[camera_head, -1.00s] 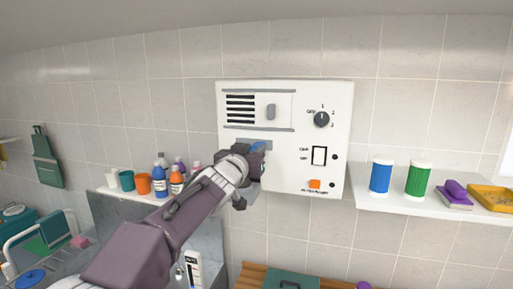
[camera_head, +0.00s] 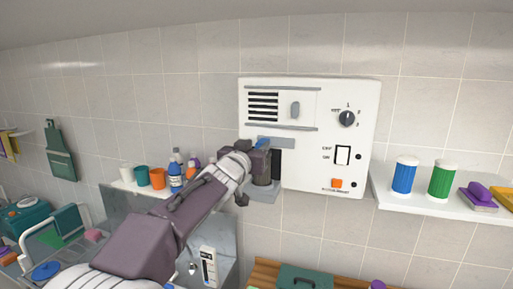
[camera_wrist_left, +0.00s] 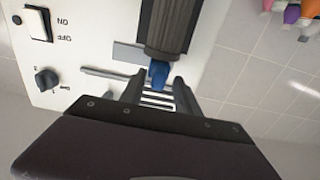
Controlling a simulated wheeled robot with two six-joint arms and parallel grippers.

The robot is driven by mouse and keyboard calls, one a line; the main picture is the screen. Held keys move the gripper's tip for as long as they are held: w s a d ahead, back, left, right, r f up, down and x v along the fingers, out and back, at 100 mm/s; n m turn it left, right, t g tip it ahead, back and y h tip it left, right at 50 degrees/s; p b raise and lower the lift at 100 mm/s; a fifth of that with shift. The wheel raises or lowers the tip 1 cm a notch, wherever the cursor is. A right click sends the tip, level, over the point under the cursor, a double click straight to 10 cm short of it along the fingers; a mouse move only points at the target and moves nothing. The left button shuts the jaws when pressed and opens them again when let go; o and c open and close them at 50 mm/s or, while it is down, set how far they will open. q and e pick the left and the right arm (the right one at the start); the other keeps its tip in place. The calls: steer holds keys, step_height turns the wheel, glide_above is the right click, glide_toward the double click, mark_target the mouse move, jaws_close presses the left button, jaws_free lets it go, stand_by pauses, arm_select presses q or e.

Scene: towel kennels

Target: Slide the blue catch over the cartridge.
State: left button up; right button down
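The blue catch (camera_head: 263,143) shows in part on the lower left of a white wall unit (camera_head: 310,105), beside my left gripper. In the left wrist view the blue catch (camera_wrist_left: 158,74) lies at the end of a dark ribbed cylinder, which looks like the cartridge (camera_wrist_left: 168,25). My left gripper (camera_wrist_left: 158,82) has its two fingers apart, one on each side of the blue catch, with a visible gap. In the head view the cartridge (camera_head: 262,170) is partly hidden by my gripper. My right gripper is in neither view.
The unit also has a knob (camera_head: 346,118), a rocker switch (camera_head: 343,155) and an orange button (camera_head: 337,183). A shelf at right (camera_head: 440,203) holds a blue canister (camera_head: 404,176) and a green canister (camera_head: 441,180). Cups and bottles stand on the left shelf.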

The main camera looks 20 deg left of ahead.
arm_select(q)
steer(key=shift+d, duration=0.2)
steer(key=shift+s, duration=0.15)
steer(key=s, duration=0.9)
steer(key=shift+a, duration=0.15)
steer(key=shift+w, duration=0.2)
